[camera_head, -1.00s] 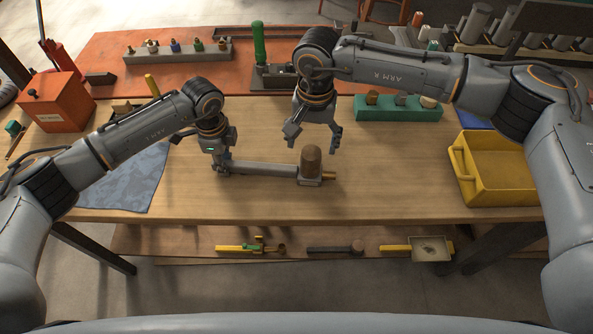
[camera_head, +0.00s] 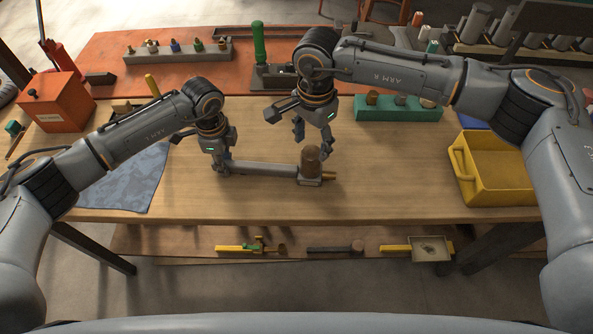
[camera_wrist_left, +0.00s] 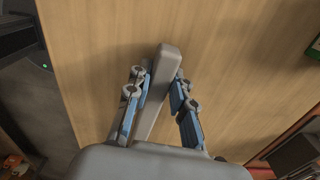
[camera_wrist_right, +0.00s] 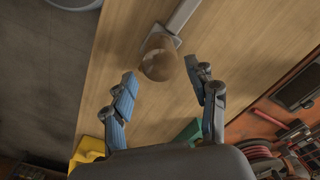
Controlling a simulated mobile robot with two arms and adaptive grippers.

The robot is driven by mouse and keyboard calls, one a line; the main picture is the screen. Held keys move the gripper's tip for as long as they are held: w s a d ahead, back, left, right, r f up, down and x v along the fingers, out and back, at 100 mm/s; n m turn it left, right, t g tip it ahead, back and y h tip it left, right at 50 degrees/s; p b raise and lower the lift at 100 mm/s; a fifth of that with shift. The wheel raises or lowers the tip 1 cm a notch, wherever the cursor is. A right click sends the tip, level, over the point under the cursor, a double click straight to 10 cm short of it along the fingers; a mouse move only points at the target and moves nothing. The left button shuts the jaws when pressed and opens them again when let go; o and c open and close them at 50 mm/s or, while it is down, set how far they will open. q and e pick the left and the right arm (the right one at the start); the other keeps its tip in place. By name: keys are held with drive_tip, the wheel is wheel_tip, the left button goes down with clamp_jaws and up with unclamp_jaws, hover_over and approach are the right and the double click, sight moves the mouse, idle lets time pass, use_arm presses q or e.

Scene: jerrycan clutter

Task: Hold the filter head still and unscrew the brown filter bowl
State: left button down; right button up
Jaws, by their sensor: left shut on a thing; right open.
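The brown filter bowl (camera_head: 311,160) stands upright on the grey block of the filter head (camera_head: 262,169), on the wooden bench. A grey bar runs left from the block, and a short brass stub sticks out to its right. My left gripper (camera_head: 222,168) is shut on the bar's far-left end; the left wrist view shows the bar (camera_wrist_left: 163,75) between its fingers. My right gripper (camera_head: 313,143) is open and empty, above and just behind the bowl. In the right wrist view the bowl (camera_wrist_right: 159,58) lies beyond the fingertips, between their lines.
A green block with several fittings (camera_head: 398,113) stands behind right. A yellow bin (camera_head: 497,172) is at the bench's right, a blue-grey cloth (camera_head: 128,180) at left. A red box (camera_head: 62,103) is far left. Bench space in front of the filter is clear.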

sight(312, 152)
drive_tip(key=m, duration=2)
drive_tip(key=shift+m, duration=0.4)
drive_tip(key=shift+f, duration=1.5)
drive_tip(key=c, duration=0.9)
drive_tip(key=n, duration=0.5)
